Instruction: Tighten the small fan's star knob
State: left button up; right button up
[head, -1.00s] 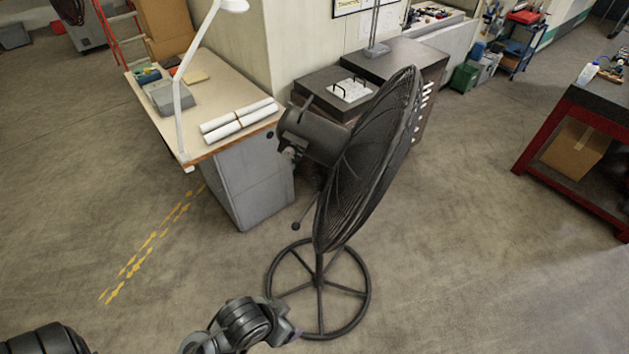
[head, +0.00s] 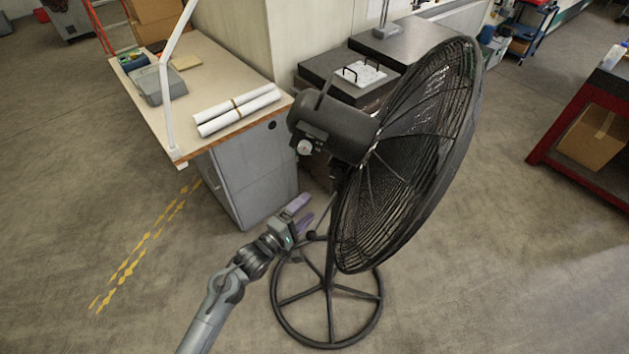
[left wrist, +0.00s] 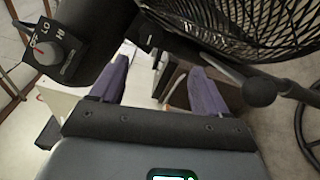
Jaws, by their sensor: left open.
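A black pedestal fan (head: 405,160) stands on a round spoked base, its cage facing right and tilted. Its motor housing (head: 345,130) carries a pale dial (head: 304,147), marked LO and HI in the left wrist view (left wrist: 45,50). A dark rounded knob on a rod (left wrist: 258,90) shows right of my fingers in the left wrist view; it also shows beside the pole in the head view (head: 311,236). I cannot make out a star shape. My left gripper (head: 303,212) is open, its purple fingers empty, below the motor housing and left of the pole.
A workbench (head: 228,68) with two paper rolls (head: 237,108) and a lamp stands behind left, over a grey cabinet (head: 255,170). A dark surface plate (head: 325,68) stands behind the fan. A red-framed table (head: 560,125) is at right. The floor in front is clear.

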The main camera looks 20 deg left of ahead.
aim_at(336, 178)
pick_arm(q)
jog(key=x, duration=0.3)
jog(key=r+x, duration=0.1)
jog(key=x, duration=0.6)
jog(key=shift+d+r+p, duration=0.2)
jog(key=shift+r+p, duration=0.15)
jog(key=shift+p, duration=0.05)
jog(key=shift+x, duration=0.95)
pick_arm(e)
jog(key=shift+s+d+r, duration=0.1)
jog(key=shift+s+d, duration=0.2)
jog(key=shift+s, duration=0.1)
pick_arm(q)
jog(key=c, duration=1)
jog(key=shift+c, duration=0.2)
pick_arm(e)
jog(key=shift+d, duration=0.1)
jog(key=shift+r, duration=0.1)
